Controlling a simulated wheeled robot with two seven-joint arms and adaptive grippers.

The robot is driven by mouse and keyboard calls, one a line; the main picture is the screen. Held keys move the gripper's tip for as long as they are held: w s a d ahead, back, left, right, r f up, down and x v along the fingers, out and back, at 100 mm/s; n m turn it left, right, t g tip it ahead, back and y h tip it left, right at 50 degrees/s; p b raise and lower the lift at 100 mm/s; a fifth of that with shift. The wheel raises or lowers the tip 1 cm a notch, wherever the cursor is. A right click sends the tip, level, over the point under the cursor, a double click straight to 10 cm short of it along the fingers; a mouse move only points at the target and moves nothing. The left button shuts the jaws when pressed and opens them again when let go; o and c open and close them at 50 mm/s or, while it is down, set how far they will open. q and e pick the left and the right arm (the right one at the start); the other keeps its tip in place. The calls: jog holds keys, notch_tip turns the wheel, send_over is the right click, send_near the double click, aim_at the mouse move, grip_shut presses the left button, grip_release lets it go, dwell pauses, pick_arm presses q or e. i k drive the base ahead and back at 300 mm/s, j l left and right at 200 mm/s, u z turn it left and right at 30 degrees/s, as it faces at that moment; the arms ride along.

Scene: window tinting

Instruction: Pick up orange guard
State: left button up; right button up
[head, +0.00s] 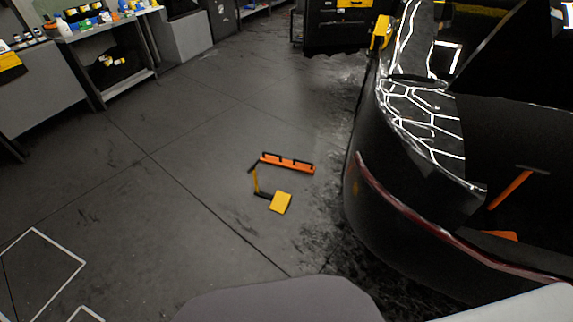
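A long orange piece (288,163) with dark edging or fittings lies on the grey floor near the middle of the head view, left of the dark car. It looks like the orange guard, though I cannot be sure. Just below it lies a tool with a yellow flat pad (281,202) and a thin yellow and dark handle. Another orange-handled tool (511,189) with a dark end shows at the right, within the car's dark opening, with a flat orange piece (500,235) below it. Neither of my grippers is in view.
The dark car body (385,220) with a red strip fills the right side. Shelving (126,87) and a grey cabinet (187,55) stand at the back left. White outlines (47,233) mark the floor at lower left. The floor left of the orange piece is clear.

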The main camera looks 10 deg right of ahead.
aim_at(279, 161)
jog(key=i+u, duration=0.1)
jog(key=u, duration=0.25)
jog(key=i+l+u, duration=0.1)
jog(key=i+u, duration=0.3)
jog(key=i, duration=0.55)
jog(key=i+u, duration=0.3)
jog(key=i, duration=0.2)
jog(key=i+u, duration=0.25)
jog(key=i, duration=0.2)
jog(key=i+u, duration=0.1)
jog(key=i, duration=0.75)
jog(key=i+z, duration=0.3)
jog(key=i, duration=0.15)
jog(key=i+z, duration=0.3)
jog(key=i, duration=0.15)
jog(key=i+z, duration=0.4)
jog(key=i, duration=0.15)
jog(key=i+z, duration=0.6)
jog(key=i, duration=0.3)
jog(key=i+j+z, duration=0.1)
jog(key=i+z, duration=0.15)
jog(key=i, duration=0.25)
